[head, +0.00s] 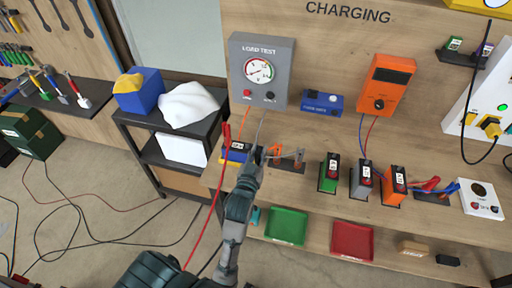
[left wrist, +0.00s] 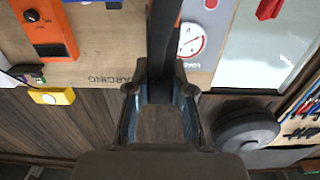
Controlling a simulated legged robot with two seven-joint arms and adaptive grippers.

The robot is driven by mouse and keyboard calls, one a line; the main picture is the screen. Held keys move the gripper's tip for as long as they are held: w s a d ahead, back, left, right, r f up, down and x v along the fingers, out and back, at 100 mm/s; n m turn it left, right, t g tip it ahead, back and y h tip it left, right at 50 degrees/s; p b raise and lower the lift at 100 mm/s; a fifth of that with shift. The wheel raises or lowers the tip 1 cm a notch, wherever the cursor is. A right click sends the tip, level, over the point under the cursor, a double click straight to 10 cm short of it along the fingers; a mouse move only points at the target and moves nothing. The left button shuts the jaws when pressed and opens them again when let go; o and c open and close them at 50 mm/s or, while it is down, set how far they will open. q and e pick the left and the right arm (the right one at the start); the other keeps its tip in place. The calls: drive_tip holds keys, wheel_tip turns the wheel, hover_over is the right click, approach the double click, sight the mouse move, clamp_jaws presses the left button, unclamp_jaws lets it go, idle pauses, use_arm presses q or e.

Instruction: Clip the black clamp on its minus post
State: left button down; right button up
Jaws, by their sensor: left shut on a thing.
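My left gripper (head: 258,155) is at the right side of a blue and yellow battery (head: 237,146) on the bench, at about its top height. It is shut on a dark, long thing, most likely the black clamp (left wrist: 163,50), which shows between the fingers in the left wrist view. The gripper covers most of the clamp and the battery's right end in the head view, so I cannot tell whether the clamp touches the minus post. A red clamp (head: 226,132) stands upright at the battery's left end, with a red cable running down. My right gripper is not in view.
The grey load tester (head: 262,70) stands behind the battery. A dark holder with small clamps (head: 290,164) is just right of the gripper. Green, grey and orange packs (head: 364,180) stand further right. Green (head: 286,226) and red trays lie below.

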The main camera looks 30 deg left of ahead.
use_arm(q)
drive_tip(key=w+a+r+p, duration=0.3)
drive_tip(key=w+a+p, duration=0.7)
drive_tip(key=p, duration=0.1)
drive_tip(key=shift+w+a+r, duration=0.25)
drive_tip(key=shift+a+r, duration=0.15)
drive_tip(key=shift+d+f, duration=0.1)
drive_tip(key=shift+d, duration=0.05)
wheel_tip(320, 180, down, 6)
drive_tip(key=b, duration=0.3)
drive_tip(key=shift+r, duration=0.2)
drive_tip(key=shift+s+p, duration=0.1)
drive_tip(key=shift+p, duration=0.5)
idle(1.1)
drive_tip(key=shift+f+b, duration=0.9)
drive_tip(key=shift+f, duration=0.8)
